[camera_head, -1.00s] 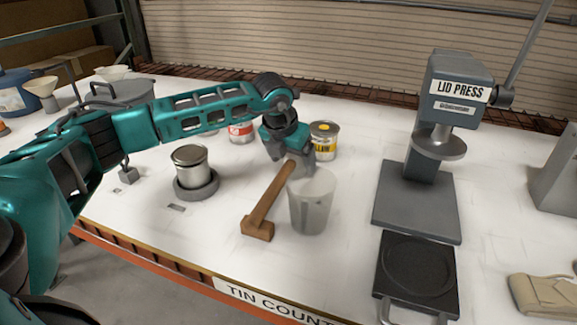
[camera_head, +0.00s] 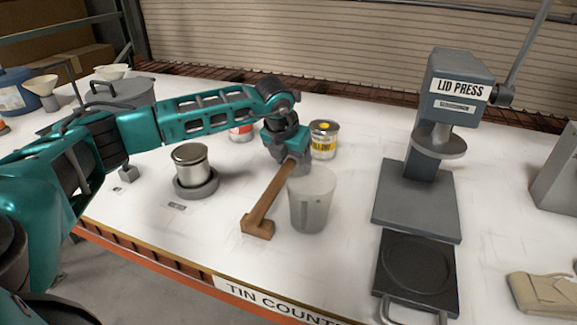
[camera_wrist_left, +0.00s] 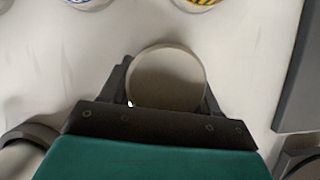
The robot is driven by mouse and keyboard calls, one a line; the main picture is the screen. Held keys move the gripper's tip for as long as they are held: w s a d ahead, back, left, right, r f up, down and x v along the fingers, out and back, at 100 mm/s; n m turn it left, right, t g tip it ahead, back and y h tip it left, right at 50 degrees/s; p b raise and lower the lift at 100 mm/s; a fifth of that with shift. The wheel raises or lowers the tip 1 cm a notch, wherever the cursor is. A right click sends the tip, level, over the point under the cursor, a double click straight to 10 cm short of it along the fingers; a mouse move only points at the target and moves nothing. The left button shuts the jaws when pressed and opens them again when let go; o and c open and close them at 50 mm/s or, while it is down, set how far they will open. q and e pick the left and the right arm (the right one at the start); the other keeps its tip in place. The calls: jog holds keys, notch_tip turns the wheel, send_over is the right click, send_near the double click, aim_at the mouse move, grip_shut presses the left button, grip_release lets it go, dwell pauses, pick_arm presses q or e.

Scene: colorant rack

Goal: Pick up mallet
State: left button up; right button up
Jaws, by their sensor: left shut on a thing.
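The mallet (camera_head: 264,208) is wooden and brown. Its head (camera_head: 257,228) rests at the front of the white table, and its handle slants up to the right. My right gripper is not in view.
A translucent cup (camera_head: 312,205) stands right beside the handle. A yellow-labelled can (camera_head: 323,140) stands behind the gripper. A silver tin (camera_head: 190,163) sits in a grey ring to the left. The lid press (camera_head: 420,200) stands to the right.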

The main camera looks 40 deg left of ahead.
pick_arm(q)
jog(key=shift+r, duration=0.1)
notch_tip(320, 180, up, 20)
jog(key=shift+f, duration=0.1)
dwell(0.5)
